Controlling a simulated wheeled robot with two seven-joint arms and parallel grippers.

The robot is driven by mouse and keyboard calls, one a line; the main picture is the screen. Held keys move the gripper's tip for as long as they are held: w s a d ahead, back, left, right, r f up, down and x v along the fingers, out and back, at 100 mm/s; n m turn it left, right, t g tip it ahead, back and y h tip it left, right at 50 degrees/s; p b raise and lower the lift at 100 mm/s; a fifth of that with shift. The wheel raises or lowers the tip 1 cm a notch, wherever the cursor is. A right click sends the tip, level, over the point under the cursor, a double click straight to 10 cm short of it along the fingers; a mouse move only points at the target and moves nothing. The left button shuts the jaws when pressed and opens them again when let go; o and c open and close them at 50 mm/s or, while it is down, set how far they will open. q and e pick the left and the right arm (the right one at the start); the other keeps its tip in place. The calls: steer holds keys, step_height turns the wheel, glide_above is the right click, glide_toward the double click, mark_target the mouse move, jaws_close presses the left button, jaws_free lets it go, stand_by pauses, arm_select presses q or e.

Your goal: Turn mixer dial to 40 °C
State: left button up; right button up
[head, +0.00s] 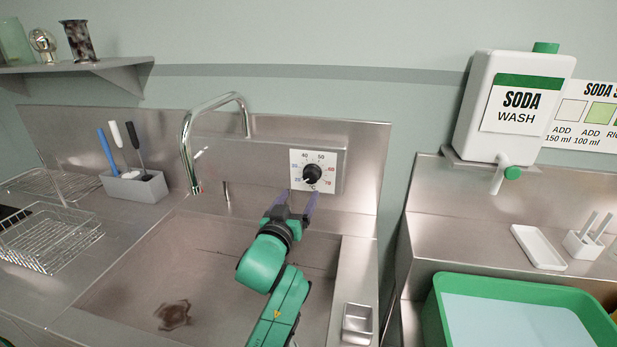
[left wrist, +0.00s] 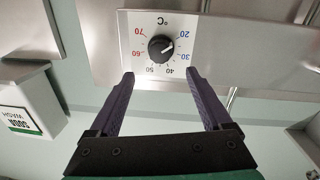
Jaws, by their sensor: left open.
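The mixer dial is a round black knob (head: 312,174) on a white square temperature plate (head: 296,157), fixed to a steel panel on the back wall above the sink. The wrist view shows the knob (left wrist: 160,48) upside down. Its white mark points between 20 and 30, seemingly nearer 20. My left gripper (head: 296,203) is just below and in front of the dial, its two purple fingers pointing up at it. In the wrist view the open fingers (left wrist: 160,74) are spread wider than the knob, with their tips short of it and nothing between them. My right gripper is not seen.
A chrome tap (head: 187,150) arches over the sink (head: 130,270) left of the dial. A grey brush holder (head: 133,188) and wire baskets (head: 50,239) stand farther left. A soda wash tank (head: 510,107) and a green tub (head: 433,318) are at right.

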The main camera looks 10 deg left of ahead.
mark_target(310, 179)
arm_select(q)
steer(key=w, duration=0.8)
steer(key=shift+w+d+f, duration=0.2)
steer(key=shift+w, duration=0.3)
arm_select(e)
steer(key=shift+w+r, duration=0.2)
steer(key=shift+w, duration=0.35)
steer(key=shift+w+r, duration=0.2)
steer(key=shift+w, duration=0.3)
arm_select(q)
jaws_close()
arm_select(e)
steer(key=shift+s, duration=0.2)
